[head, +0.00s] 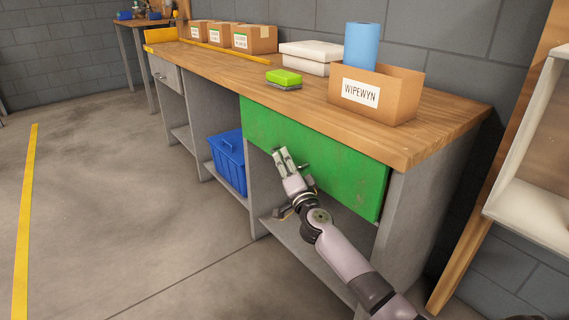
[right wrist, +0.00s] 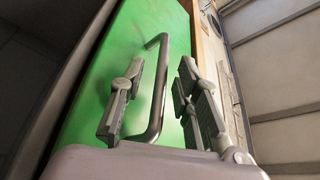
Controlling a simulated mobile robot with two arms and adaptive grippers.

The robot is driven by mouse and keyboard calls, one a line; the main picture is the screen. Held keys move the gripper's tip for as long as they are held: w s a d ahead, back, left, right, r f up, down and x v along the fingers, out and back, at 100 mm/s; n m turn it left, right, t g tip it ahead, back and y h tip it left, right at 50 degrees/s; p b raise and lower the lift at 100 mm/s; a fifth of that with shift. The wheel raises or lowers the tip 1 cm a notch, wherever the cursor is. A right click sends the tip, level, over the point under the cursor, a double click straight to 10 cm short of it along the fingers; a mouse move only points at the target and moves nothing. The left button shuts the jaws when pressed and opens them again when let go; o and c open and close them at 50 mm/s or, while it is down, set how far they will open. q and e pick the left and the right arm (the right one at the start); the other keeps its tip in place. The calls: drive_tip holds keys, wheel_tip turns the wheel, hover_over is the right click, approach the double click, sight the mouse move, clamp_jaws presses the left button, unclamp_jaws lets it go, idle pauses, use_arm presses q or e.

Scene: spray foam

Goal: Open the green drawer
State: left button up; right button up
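The green drawer (head: 345,172) is under the wooden bench top, and its front looks flush with the bench, so it appears shut. Its green front also fills much of the right wrist view (right wrist: 105,60). A bent metal bar handle (right wrist: 158,88) stands out from it there. My right gripper (head: 281,155) is in front of the drawer's left lower part. In the right wrist view its fingers (right wrist: 162,68) are spread, one on each side of the handle, with visible gaps. The handle is mostly hidden by the gripper in the head view. My left gripper is not in view.
The bench top (head: 300,105) bears a cardboard box (head: 405,98) with a blue roll (head: 361,45), a green sponge (head: 283,77) and white packages (head: 308,52). A blue bin (head: 228,160) sits on the lower shelf. The floor (head: 110,200) to the left is clear.

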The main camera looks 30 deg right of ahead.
drive_tip(key=shift+w+d+r, duration=0.15)
drive_tip(key=shift+w+r, duration=0.05)
drive_tip(key=shift+w, duration=0.5)
drive_tip(key=shift+c, duration=0.4)
clamp_jaws()
